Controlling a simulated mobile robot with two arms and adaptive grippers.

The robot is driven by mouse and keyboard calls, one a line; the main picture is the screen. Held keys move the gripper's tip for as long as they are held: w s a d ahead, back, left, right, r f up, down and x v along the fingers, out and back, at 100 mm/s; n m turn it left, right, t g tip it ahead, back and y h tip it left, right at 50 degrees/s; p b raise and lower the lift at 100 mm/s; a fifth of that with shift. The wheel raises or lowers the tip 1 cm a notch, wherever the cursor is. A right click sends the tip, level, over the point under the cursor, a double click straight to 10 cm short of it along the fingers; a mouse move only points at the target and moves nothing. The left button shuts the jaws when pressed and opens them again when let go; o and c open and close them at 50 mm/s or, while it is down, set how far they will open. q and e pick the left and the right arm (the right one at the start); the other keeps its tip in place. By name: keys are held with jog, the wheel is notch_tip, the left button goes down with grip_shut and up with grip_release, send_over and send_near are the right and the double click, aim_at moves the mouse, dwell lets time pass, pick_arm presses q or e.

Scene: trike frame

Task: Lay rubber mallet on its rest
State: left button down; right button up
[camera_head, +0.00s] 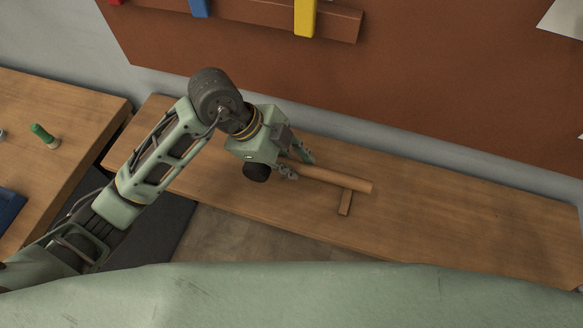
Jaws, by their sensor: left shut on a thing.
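The rubber mallet shows as a wooden handle (340,179) pointing right and slightly down in the picture. A black rounded end (257,173), which looks like its head, shows beside my gripper body; the part between is hidden. My left gripper (300,166) is shut on the mallet, with its fingers either side of the handle. A small wooden piece (345,205), which looks like the rest, is on the bench under the handle's free end. I cannot tell whether the handle touches it. My right gripper is out of view.
The long wooden bench (470,225) is clear to the right. A brown wall board (430,80) rises behind it, with a ledge (335,20) and a yellow item (305,18). A second table (50,105) at left holds a green-handled object (43,134).

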pick_arm(q)
notch_tip(320, 180, down, 3)
jog(key=shift+f+p, duration=0.2)
jog(key=shift+p, duration=0.3)
jog(key=shift+f, duration=0.35)
jog(key=c, duration=1.5)
grip_release()
jog(key=shift+c, duration=0.2)
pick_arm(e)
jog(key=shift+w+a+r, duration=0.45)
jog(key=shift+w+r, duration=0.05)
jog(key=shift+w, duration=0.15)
pick_arm(q)
jog(key=shift+a+r, duration=0.2)
jog(key=shift+r, duration=0.25)
jog(key=b+v, duration=0.1)
jog(key=v, duration=1)
jog(key=shift+r+b, duration=0.15)
jog(key=shift+b, duration=0.2)
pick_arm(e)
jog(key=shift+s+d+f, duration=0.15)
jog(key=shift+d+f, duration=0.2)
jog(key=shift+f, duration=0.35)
